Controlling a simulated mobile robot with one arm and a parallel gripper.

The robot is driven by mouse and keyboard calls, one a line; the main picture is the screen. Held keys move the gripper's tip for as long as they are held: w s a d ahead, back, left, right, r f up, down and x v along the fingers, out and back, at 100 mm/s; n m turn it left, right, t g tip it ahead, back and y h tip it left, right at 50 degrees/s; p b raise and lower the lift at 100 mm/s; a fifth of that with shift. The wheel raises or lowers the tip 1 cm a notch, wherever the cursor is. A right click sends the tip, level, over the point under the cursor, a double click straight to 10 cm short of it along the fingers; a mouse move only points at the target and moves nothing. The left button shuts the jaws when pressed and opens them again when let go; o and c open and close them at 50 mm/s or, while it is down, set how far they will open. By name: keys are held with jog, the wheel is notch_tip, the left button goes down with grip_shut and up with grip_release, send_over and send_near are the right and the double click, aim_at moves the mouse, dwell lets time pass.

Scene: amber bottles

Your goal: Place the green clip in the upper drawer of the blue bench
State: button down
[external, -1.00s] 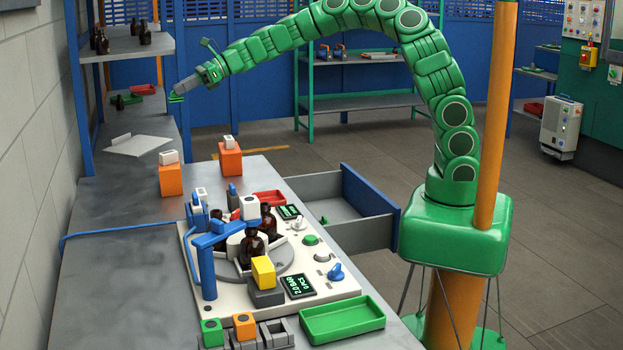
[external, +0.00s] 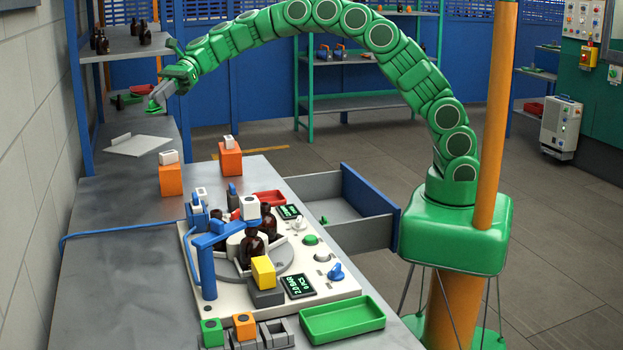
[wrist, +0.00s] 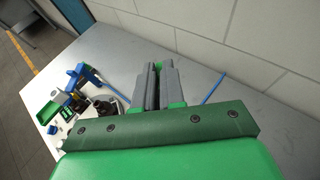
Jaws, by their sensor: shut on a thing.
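My gripper (external: 163,92) is at the far left, above the far end of the bench. Its grey fingers also show in the wrist view (wrist: 157,85). They are shut on the green clip (external: 154,106), which shows as a small green piece at the fingertips; the fingers hide most of it in the wrist view. The open drawer (external: 335,198) sticks out from the right side of the bench (external: 125,215). It has a blue front (external: 369,208) and a grey inside, with a small green item in it. My gripper is well away from the drawer.
The turntable station (external: 215,265) with brown bottles and a blue arm stands on the bench. A green tray (external: 342,320) and orange blocks (external: 170,180) are around it. A white plate (external: 138,145) lies below.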

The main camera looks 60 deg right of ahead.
aim_at(174, 228)
jog(key=shift+s+a+n+g, duration=0.3)
jog(key=shift+s+a+g, duration=0.1)
jog(key=shift+a+g, duration=0.15)
notch_tip(174, 228, down, 33)
dwell(0.6)
jog(key=shift+f, duration=0.1)
jog(key=c, duration=1.5)
grip_release()
jog(key=v, duration=1.2)
jog(key=shift+d, duration=0.1)
jog(key=shift+s, duration=0.1)
